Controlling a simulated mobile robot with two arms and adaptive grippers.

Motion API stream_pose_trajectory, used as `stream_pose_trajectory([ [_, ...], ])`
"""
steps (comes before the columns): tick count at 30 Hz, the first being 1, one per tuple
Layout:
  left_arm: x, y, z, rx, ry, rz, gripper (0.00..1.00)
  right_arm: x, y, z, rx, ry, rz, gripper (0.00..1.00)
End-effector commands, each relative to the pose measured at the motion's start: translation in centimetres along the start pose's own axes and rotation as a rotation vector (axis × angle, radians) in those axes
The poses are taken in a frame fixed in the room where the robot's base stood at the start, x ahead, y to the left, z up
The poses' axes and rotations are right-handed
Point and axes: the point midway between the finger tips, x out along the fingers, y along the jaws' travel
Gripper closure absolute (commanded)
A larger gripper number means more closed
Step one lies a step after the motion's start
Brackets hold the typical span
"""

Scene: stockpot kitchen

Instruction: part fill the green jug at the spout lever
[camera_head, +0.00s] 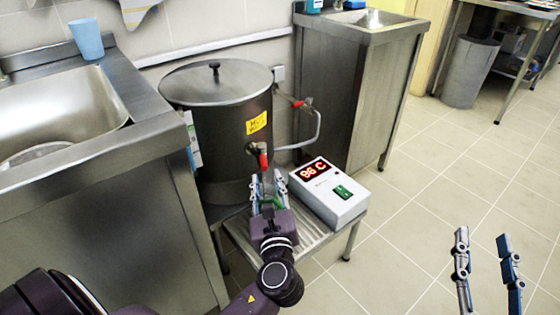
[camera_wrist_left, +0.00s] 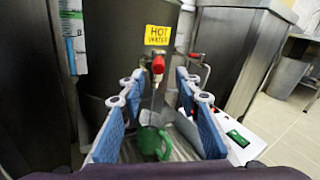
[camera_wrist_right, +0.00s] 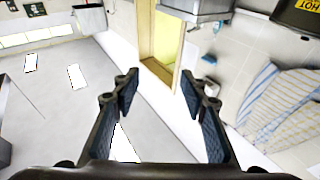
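The green jug (camera_wrist_left: 152,143) sits below the spout on the slatted stand, seen between my left fingers in the left wrist view. In the head view it is mostly hidden behind my left gripper (camera_head: 268,187). That gripper is open, with gaps on both sides of the jug. The red spout lever (camera_head: 263,160) is on the front of the steel stockpot (camera_head: 220,110), just above the gripper; it also shows in the left wrist view (camera_wrist_left: 158,66). The water level in the jug is not visible. My right gripper (camera_head: 484,262) is open and empty, over the floor.
A white control box (camera_head: 328,194) reading about 96 C, with a green switch, stands right of the spout. A pipe (camera_head: 308,135) runs behind it. A sink counter (camera_head: 120,130) is close on the left. The floor on the right is clear.

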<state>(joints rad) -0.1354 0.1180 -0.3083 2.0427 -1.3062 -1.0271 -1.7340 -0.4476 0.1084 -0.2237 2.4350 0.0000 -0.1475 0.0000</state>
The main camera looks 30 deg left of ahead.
Motion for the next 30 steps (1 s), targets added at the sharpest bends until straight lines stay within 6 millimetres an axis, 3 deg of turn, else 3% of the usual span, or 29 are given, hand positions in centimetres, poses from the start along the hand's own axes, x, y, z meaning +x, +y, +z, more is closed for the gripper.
stream_pose_trajectory([
  [18,7.0,0.1,0.0,0.001,-0.001,0.002,0.69,-1.6,-0.9,-8.3,0.015,0.398,-0.019,0.60],
  [30,7.7,0.1,0.0,0.000,0.001,0.001,0.69,-2.0,-1.0,-9.3,0.017,0.445,-0.021,0.60],
])
